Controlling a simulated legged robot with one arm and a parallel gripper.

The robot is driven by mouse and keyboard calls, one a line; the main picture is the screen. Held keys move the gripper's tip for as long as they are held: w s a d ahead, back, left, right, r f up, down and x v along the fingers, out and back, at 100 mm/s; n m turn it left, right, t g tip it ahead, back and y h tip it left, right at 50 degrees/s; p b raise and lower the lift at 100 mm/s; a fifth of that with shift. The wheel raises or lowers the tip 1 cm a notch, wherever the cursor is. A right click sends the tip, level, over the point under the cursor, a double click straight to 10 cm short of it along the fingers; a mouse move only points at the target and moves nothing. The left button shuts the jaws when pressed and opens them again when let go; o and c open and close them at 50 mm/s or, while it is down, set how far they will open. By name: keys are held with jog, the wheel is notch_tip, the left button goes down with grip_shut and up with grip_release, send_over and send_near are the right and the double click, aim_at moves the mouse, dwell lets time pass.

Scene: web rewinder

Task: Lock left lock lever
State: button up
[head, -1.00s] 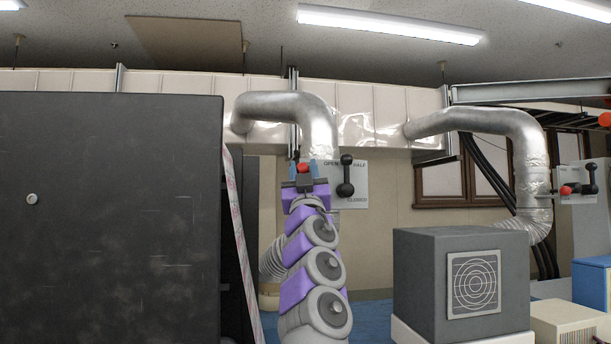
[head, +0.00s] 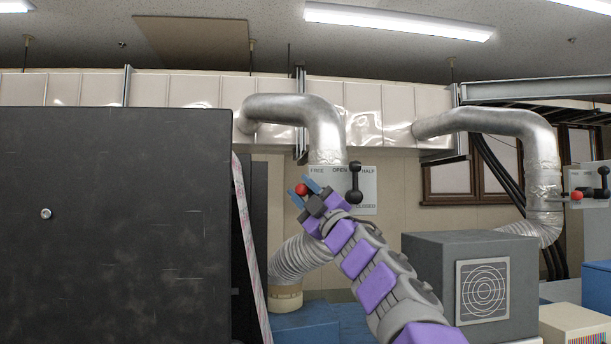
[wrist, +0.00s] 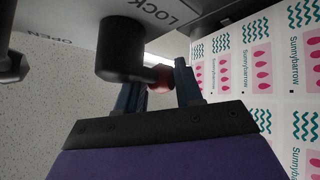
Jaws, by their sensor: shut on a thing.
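The lever's red knob (head: 302,189) shows at the left side of the panel in the head view. My gripper (head: 303,191) is shut on it, with a blue finger on either side. In the wrist view, the red knob (wrist: 163,77) sits between the fingertips of my gripper (wrist: 161,75). It joins a black lever hub (wrist: 122,47) on a panel (wrist: 160,14) marked LOCK. In the head view, my gripper hides most of this lever.
An upright black lever (head: 355,183) stands on the panel just right of my gripper. A large dark cabinet (head: 115,225) fills the left. A grey box (head: 425,280) stands at lower right. Another panel with a red-knobbed lever (head: 577,195) is at far right. Printed web (wrist: 250,60) lies close by.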

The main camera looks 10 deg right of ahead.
jog(key=n+g+p, duration=0.1)
jog(key=n+p, duration=0.1)
jog(key=f+n+g+y+p, duration=0.1)
jog(key=n+g+p, duration=0.1)
jog(key=shift+w+d+f, duration=0.1)
jog(key=shift+f, duration=0.05)
jog(key=shift+f+n+g+p, duration=0.35)
jog(key=shift+n+g+p, duration=0.35)
jog(key=shift+n+p, duration=0.2)
jog(key=shift+f+y, duration=0.1)
jog(key=shift+y, duration=0.2)
jog(key=o, duration=1)
jog(key=shift+w, duration=0.3)
jog(key=b+v, duration=0.4)
jog(key=v, duration=1.3)
